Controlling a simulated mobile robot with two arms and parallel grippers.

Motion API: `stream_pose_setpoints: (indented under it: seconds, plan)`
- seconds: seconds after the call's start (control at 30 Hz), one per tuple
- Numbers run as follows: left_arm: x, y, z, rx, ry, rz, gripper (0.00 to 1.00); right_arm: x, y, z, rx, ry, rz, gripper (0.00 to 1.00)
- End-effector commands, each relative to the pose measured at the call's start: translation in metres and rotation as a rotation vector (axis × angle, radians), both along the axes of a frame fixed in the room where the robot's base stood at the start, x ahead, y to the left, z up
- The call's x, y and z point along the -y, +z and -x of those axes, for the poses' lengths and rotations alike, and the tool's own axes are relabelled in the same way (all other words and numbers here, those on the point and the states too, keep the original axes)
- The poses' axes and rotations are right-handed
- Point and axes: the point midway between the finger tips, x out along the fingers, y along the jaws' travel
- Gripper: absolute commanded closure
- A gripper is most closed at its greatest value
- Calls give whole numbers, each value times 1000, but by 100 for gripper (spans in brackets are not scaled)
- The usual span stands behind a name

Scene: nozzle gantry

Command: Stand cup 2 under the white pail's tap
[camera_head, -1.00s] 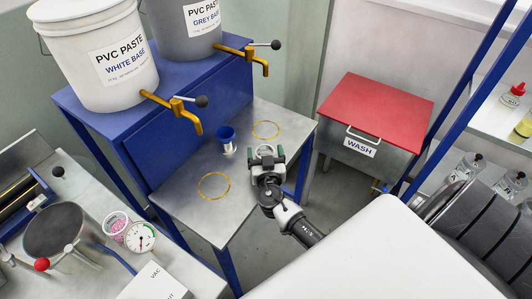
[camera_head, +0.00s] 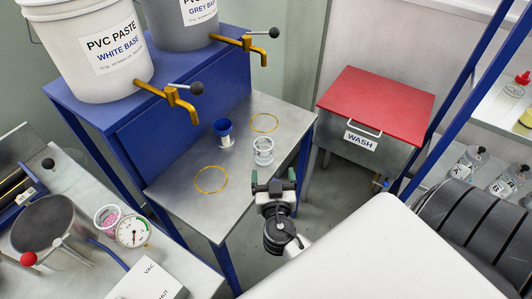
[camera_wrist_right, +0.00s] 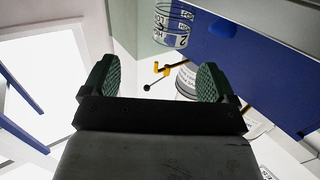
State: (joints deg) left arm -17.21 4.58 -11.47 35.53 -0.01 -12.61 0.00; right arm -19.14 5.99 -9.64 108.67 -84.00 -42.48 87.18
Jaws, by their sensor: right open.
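The white pail (camera_head: 88,55) stands on the blue stand, with its brass tap (camera_head: 180,97) over the steel shelf. A yellow ring (camera_head: 211,180) lies on the shelf on that tap's side. A clear cup (camera_head: 263,151) stands upright on the shelf near the right edge, outside both rings. My left gripper is out of view.
The grey pail with its own tap (camera_head: 244,41) stands behind, and another yellow ring (camera_head: 264,123) lies on the shelf. The red-lidded wash bin (camera_head: 376,105) is at right. A pink-filled cup (camera_head: 107,217) and a gauge (camera_head: 132,231) are at lower left.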

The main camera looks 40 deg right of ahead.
Motion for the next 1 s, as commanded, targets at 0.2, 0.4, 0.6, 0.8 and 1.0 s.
stream_pose_setpoints:
  seconds: [0.2,0.4,0.6,0.8,1.0]
  plan:
    - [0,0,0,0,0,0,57,16,-18,44,-329,-123,-80,13]
    - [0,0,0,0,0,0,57,-4,-56,84,-736,-5,-154,13]
    - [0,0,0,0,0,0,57,-40,-106,118,-1058,267,-192,13]
    - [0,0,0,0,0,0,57,-71,-195,152,-1261,529,-221,13]
    - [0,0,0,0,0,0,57,-74,-283,184,-1325,595,-231,13]
